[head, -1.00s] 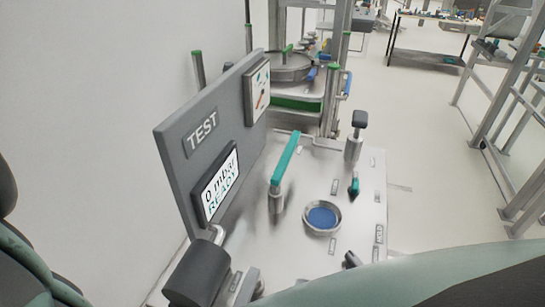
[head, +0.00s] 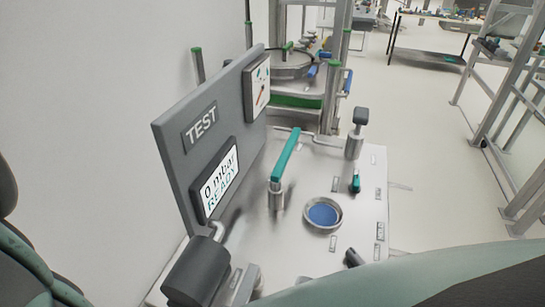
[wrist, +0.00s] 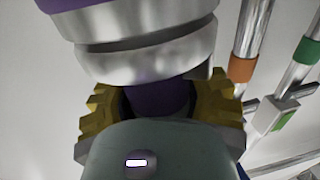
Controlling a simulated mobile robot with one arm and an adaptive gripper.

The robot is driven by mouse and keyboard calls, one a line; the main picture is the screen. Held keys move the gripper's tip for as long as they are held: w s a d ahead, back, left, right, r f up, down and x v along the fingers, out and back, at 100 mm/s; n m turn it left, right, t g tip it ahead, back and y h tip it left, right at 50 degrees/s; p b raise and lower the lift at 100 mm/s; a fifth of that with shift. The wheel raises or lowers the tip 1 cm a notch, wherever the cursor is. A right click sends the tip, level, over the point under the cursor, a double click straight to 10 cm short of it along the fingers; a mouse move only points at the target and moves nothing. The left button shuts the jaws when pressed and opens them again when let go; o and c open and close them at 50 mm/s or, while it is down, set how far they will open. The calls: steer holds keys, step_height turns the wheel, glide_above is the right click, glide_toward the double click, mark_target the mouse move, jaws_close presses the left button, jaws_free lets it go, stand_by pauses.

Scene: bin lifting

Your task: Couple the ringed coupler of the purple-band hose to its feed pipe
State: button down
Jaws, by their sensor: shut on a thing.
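In the wrist view, my gripper (wrist: 165,103) has yellow toothed fingers, shut on a dark purple part (wrist: 160,95) of the purple-band hose's coupler. Right beyond the fingers is a thick steel ring (wrist: 145,58). A steel cylinder (wrist: 140,25) with a purple band (wrist: 70,4) lies against or just above it, slightly tilted in the picture. A dark seam runs between the two steel parts. I cannot tell whether they are joined or only close. The grey-green gripper body hides the lower middle. The head view does not show the gripper or the coupler.
In the wrist view, steel pipes with an orange band (wrist: 241,68) and a green band (wrist: 306,50) stand close on the right. The head view shows a test bench (head: 350,185) with a teal lever (head: 286,155), and a screen (head: 217,180) reading 0 mbar READY.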

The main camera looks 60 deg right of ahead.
steer(key=shift+f, duration=0.2)
stand_by(0.6)
jaws_free()
stand_by(0.6)
steer(key=shift+r, duration=0.15)
steer(key=shift+w+d+r+p, duration=0.1)
steer(key=shift+r+p, duration=2.1)
steer(key=shift+r, duration=3.75)
